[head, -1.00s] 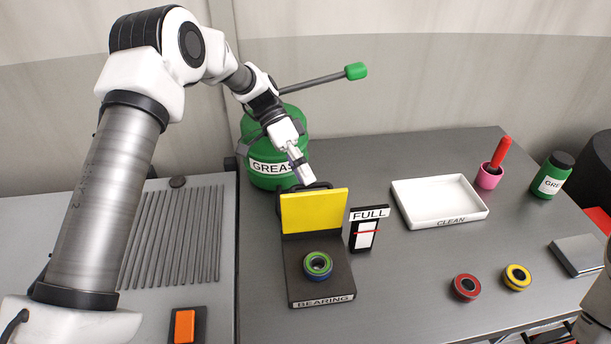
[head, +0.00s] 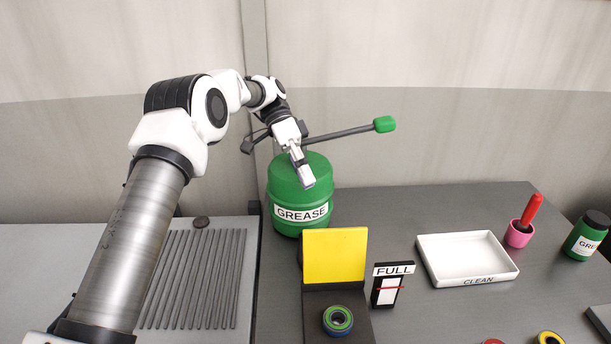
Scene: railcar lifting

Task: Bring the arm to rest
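My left arm reaches in from the left. Its gripper (head: 304,175) points down in front of the green grease drum (head: 290,199), above the yellow plate (head: 335,255). Its fingertips look close together with nothing visible between them. I cannot tell whether it touches the drum. The drum has a lever with a green knob (head: 384,124) pointing right. A green and blue bearing (head: 337,320) lies on the dark bearing stand (head: 313,301) in front of the yellow plate. My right gripper is not in view.
Right of the stand are the FULL gauge (head: 387,291), an empty white CLEAN tray (head: 457,276), a pink cup (head: 518,234) with a red-handled tool (head: 531,211), and a green jar (head: 584,240). A ribbed panel (head: 196,278) lies left. Red and yellow rings sit at the bottom edge.

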